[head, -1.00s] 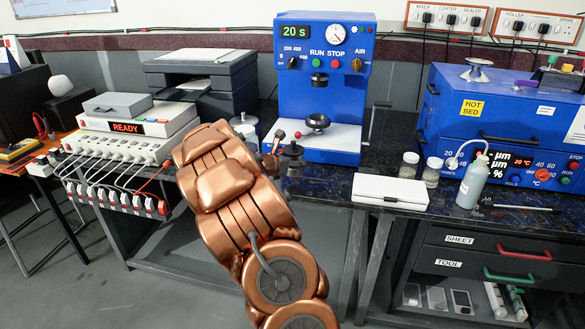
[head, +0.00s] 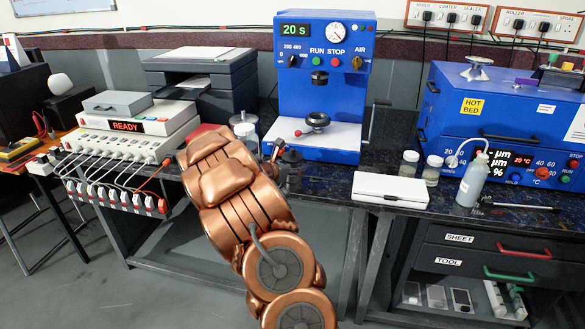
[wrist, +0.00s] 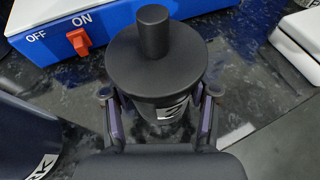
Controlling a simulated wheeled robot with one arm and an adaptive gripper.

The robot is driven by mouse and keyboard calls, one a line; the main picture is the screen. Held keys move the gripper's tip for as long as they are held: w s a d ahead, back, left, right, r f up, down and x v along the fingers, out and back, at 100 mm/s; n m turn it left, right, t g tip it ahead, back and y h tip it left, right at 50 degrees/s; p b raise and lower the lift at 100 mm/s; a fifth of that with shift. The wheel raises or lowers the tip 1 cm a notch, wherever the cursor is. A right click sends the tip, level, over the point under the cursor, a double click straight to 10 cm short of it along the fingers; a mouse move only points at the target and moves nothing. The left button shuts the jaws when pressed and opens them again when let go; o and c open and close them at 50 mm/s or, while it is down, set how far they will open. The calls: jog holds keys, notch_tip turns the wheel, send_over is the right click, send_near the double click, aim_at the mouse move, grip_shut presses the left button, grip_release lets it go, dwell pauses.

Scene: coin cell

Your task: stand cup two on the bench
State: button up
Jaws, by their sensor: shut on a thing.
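A dark cup with a flat round lid and a knob on top (wrist: 155,62) is between my gripper's fingers (wrist: 160,112) in the wrist view. My gripper is shut on its sides. A white mark on its front is partly hidden, so I cannot read it fully. In the head view the dark cup (head: 291,166) is upright over the bench (head: 335,178), in front of the blue press; my arm partly covers the gripper. I cannot tell whether its base touches the bench.
The blue press (head: 325,85) stands right behind the cup; its OFF/ON switch (wrist: 78,42) shows in the wrist view. A dark cylinder with a white label (wrist: 22,140) is at left there. A white box (head: 391,190) lies to the right on the bench.

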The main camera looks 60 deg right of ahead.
jog(key=o, duration=1.5)
jog(key=shift+c, duration=0.2)
jog(key=shift+r, duration=0.15)
jog(key=v, duration=1.2)
